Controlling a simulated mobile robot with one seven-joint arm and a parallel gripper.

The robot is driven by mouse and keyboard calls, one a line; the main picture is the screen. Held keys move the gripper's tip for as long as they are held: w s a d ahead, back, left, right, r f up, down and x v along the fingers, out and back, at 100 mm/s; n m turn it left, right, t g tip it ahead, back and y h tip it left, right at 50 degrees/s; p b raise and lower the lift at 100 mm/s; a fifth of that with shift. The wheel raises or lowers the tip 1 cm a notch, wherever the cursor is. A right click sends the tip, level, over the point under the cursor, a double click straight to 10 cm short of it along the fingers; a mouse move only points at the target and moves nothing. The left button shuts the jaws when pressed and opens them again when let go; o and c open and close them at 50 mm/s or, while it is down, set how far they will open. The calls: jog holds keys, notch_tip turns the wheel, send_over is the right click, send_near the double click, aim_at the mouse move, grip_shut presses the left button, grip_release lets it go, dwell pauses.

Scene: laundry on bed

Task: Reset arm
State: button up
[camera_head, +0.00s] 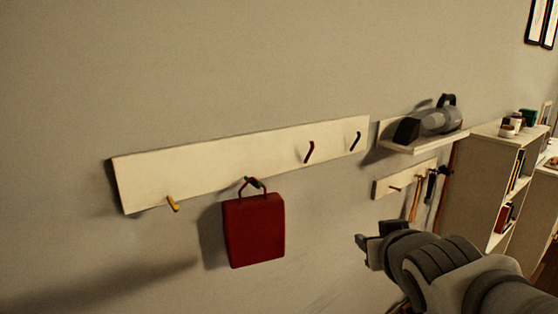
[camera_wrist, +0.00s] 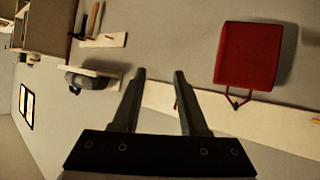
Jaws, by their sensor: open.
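My gripper (camera_head: 366,247) is at the lower right of the head view, in front of the wall and to the right of a red bag. In the wrist view my gripper (camera_wrist: 160,76) has its two fingers apart with nothing between them. The red bag (camera_head: 254,231) hangs by its handle from a hook on a long cream rack (camera_head: 230,160). The bag also shows in the wrist view (camera_wrist: 248,56), at the upper right and clear of the fingers.
A small shelf (camera_head: 425,142) holds a grey handheld vacuum (camera_head: 430,122). Below it, a short rack (camera_head: 388,184) carries hanging tools (camera_head: 417,195). A white bookcase (camera_head: 470,190) stands at the right. The wall left of my gripper and below the bag is bare.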

jog(key=s+a+f+g+p, duration=0.1)
jog(key=s+g, duration=0.5)
jog(key=s, duration=0.9)
jog(key=shift+a+f+m+g+y+p, duration=0.15)
jog(key=shift+a+m+g+y+p, duration=0.2)
jog(key=shift+a+p, duration=0.55)
jog(key=shift+d, duration=0.1)
